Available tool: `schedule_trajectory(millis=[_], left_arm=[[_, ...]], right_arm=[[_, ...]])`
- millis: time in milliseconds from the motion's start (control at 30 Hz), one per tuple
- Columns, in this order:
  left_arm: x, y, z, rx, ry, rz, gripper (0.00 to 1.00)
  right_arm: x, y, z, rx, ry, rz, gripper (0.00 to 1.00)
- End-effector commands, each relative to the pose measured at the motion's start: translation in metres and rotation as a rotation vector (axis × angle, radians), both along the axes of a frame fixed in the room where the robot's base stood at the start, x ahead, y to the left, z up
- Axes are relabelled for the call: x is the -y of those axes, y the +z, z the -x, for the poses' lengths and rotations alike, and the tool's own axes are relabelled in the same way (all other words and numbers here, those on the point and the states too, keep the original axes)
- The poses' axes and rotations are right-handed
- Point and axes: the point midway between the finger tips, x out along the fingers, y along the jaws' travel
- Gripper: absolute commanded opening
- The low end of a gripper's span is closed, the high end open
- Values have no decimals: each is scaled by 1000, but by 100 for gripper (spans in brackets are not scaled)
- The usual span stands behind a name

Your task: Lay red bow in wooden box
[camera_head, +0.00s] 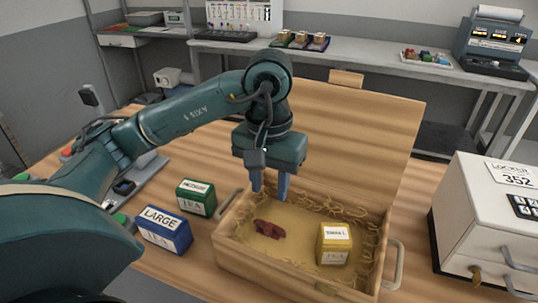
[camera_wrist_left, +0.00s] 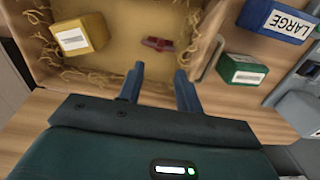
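The red bow (camera_head: 269,229) lies on the floor of the open wooden box (camera_head: 262,276), left of a yellow package (camera_head: 334,244). My left gripper (camera_head: 270,188) is above the back left part of the box, its blue fingers pointing down and apart, with nothing between them. In the left wrist view the open fingers (camera_wrist_left: 160,85) show, and the red bow (camera_wrist_left: 157,44) lies beyond their tips, apart from them. The yellow package (camera_wrist_left: 82,36) is to its left there. My right gripper is not in view.
A green package (camera_head: 196,198) and a blue package marked LARGE (camera_head: 164,230) stand on the table left of the box. The raised lid (camera_head: 355,125) stands behind the box. A white locker (camera_head: 490,220) is at the right. Straw lines the box edges.

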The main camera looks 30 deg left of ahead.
Motion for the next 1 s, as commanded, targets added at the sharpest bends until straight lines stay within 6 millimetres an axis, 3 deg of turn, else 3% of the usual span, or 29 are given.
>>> schedule_trajectory(millis=[100,300,800,1000], left_arm=[[0,24,-1,5,0,-1,35],[0,45,0,2,1,0,35],[0,53,0,-1,0,0,35],[0,71,0,0,1,0,35]], right_arm=[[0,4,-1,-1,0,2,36],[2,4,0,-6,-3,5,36],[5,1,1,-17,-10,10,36],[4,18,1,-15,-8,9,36]])
